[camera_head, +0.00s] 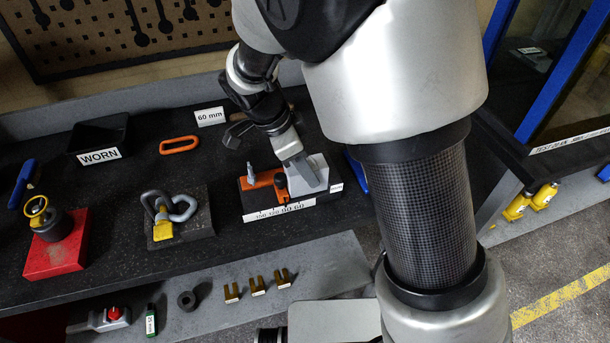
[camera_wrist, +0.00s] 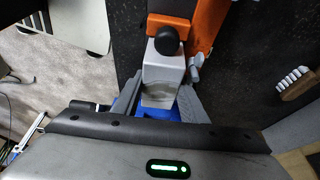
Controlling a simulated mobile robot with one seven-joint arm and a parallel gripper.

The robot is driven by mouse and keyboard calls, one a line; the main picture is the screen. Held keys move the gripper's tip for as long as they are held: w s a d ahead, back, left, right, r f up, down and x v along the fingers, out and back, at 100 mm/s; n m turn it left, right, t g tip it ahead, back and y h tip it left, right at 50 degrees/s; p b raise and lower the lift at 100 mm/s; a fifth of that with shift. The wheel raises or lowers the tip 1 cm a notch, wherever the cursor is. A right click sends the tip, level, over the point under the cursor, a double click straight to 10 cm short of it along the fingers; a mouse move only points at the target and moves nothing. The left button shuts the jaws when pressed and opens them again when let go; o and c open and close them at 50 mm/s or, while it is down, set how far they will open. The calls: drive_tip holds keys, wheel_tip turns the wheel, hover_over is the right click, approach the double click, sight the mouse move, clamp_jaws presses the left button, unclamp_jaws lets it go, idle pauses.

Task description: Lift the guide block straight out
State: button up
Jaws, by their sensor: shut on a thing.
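A pale grey block (camera_head: 312,176), which I take for the guide block, sits at the right end of a dark fixture with an orange bar (camera_head: 262,180) and a white scale strip (camera_head: 280,212). My gripper (camera_head: 290,150) comes down onto it from above. In the wrist view the grey block (camera_wrist: 163,72) lies between the two fingers of my gripper (camera_wrist: 163,92), which are shut on it. A black knob (camera_wrist: 167,40) stands at the block's end beside the orange bar (camera_wrist: 207,22). The block's underside is hidden, so I cannot tell whether it is clear of the fixture.
A shackle on a dark plate (camera_head: 200,222) and a red block (camera_head: 50,262) stand to the left. A black WORN bin (camera_head: 97,138), an orange ring (camera_head: 179,145) and a "60 mm" card (camera_head: 210,117) lie behind. Several brass forks lie on the grey front ledge (camera_head: 325,268).

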drive_tip(key=shift+r+p, duration=2.5)
drive_tip(key=shift+r, duration=2.05)
